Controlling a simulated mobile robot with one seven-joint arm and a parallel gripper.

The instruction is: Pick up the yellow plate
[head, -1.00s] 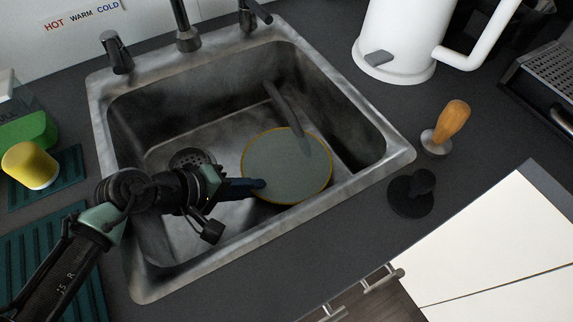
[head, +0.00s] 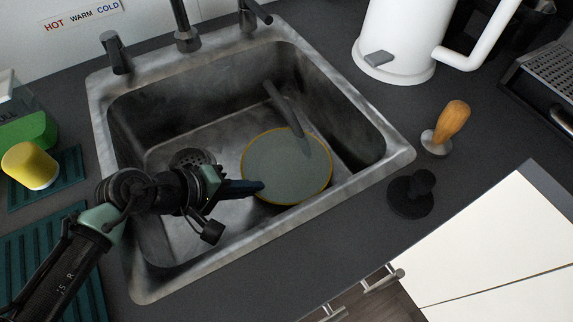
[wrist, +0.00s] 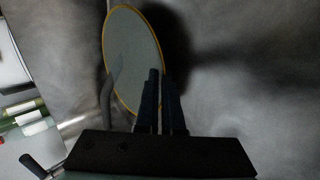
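The yellow plate (head: 290,160) has a grey-green face and a thin yellow rim. It is in the metal sink, towards the front right of the basin, and its face also shows in the wrist view (wrist: 128,55). My gripper (head: 258,186) reaches in from the left, with its dark blue fingertips overlapping the plate's left rim. In the wrist view my gripper's fingers (wrist: 162,85) are close together with a narrow gap, and the plate's rim runs in at them. They look shut on that rim, though the contact itself is hidden.
The sink's raised rim (head: 350,180) surrounds the basin. A white pitcher (head: 395,40), a wooden-handled tamper (head: 450,125) and a black knob-shaped tool (head: 412,195) stand to the right. A yellow sponge-like piece (head: 30,165) is left.

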